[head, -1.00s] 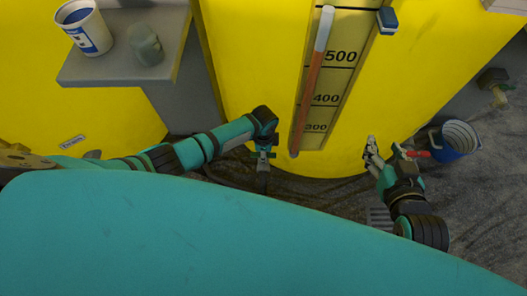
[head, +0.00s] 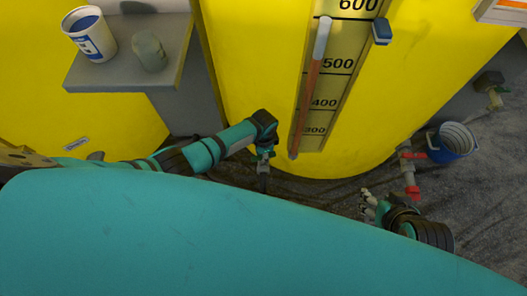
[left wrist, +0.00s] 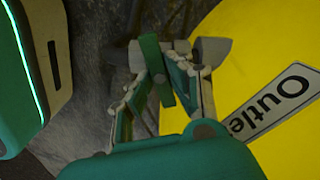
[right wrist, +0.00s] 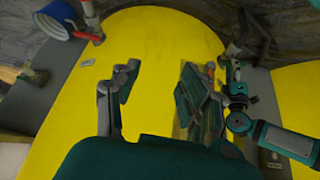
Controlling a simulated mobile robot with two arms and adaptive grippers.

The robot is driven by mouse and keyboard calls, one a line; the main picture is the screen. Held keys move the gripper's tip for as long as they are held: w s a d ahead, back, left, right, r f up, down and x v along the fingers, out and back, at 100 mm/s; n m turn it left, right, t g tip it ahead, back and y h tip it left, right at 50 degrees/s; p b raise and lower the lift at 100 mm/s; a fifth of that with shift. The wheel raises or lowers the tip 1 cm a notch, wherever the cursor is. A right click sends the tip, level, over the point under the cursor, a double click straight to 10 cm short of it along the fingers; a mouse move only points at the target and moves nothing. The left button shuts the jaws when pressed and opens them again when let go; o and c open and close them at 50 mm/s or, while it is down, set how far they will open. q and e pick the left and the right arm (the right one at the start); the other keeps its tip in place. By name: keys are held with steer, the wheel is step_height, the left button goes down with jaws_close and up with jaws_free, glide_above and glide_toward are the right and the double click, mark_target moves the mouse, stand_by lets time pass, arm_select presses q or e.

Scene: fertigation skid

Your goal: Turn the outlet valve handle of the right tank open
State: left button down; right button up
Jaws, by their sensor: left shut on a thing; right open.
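A large yellow tank (head: 260,70) with a level scale fills the middle of the head view. My left gripper (head: 264,158) is at its lower left edge. In the left wrist view my left gripper (left wrist: 160,90) is shut on a green valve handle (left wrist: 152,62), which lies between its fingers in front of a grey valve body (left wrist: 212,50). A white label reading "Outle..." (left wrist: 275,100) is on the yellow tank beside it. My right gripper (head: 368,204) is empty and open, low to the right of the tank; its spread fingers show in the right wrist view (right wrist: 158,85).
A red-handled valve on a pipe (head: 410,176) stands at the tank's lower right, near my right gripper. A blue bucket (head: 436,146) is beyond it. A grey shelf (head: 105,78) at left holds a white-blue cup (head: 92,38) and a grey object (head: 149,50).

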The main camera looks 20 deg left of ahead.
arm_select(q)
steer(key=shift+s+r+n+p, duration=0.15)
steer(key=shift+n+p, duration=0.3)
steer(key=shift+n, duration=0.55)
steer(key=n+p, duration=0.1)
steer(key=n, duration=0.1)
steer(key=shift+d+n, duration=0.1)
steer(key=shift+n, duration=0.3)
steer(key=n+p, duration=0.1)
steer(key=n, duration=0.1)
steer(key=shift+n, duration=0.3)
arm_select(e)
steer(key=s+d+g, duration=0.2)
steer(key=s+g, duration=0.1)
steer(key=s, duration=0.2)
arm_select(q)
steer(key=shift+n, duration=1.4)
steer(key=n+p, duration=0.1)
steer(key=n, duration=0.3)
arm_select(e)
steer(key=shift+h, duration=0.3)
steer(key=x, duration=0.4)
steer(key=shift+a+f, duration=0.25)
steer(key=shift+a, duration=0.1)
arm_select(q)
steer(key=shift+n, duration=0.3)
arm_select(e)
steer(key=shift+f, duration=0.2)
